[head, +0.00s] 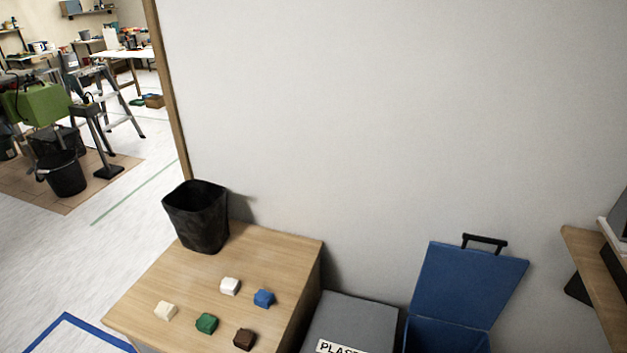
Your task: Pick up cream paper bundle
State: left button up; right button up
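The cream paper bundle (166,311) is a small pale block lying on the left front part of the wooden table (275,246). A whiter block (230,286) lies behind it to the right. A green block (207,323) lies close to its right, with a dark brown block (244,339) and a blue block (264,298) further right. The bundle is apart from the others and nothing covers it. Neither of my grippers shows in the head view.
A black bin (197,217) stands on the table's back left corner. Right of the table are a grey container (352,320) marked "PLAS..." and an open blue bin (468,285). A wall (400,120) stands behind. A wooden shelf (590,265) is at the right edge.

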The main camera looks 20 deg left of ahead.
aim_at(163, 311)
jog(key=u, duration=1.75)
